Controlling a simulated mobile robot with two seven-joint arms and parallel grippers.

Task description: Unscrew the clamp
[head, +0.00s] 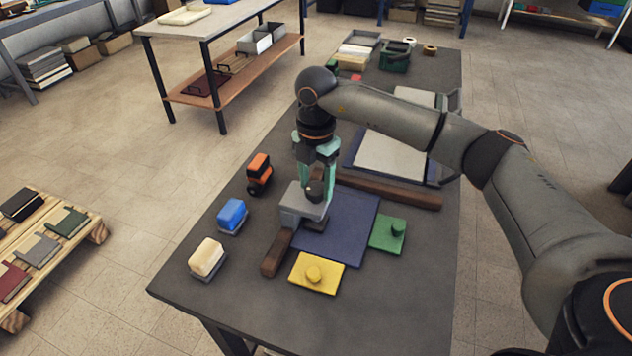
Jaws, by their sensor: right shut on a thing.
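The clamp, a grey block (300,208) with a dark round knob (314,189) on top, sits at the left edge of a dark blue velvet panel (345,225). My right gripper (316,188) points down over it, with its pale teal fingers on either side of the knob. It is shut on the knob, though the exact contact is partly hidden. A dark brown wooden bar (276,253) runs out from under the clamp toward the front. My left gripper is not in view.
Another brown bar (390,192) lies along the panel's far side. Cream (207,258), blue (232,215) and orange-black (258,172) items line the table's left side. The front of the table is clear.

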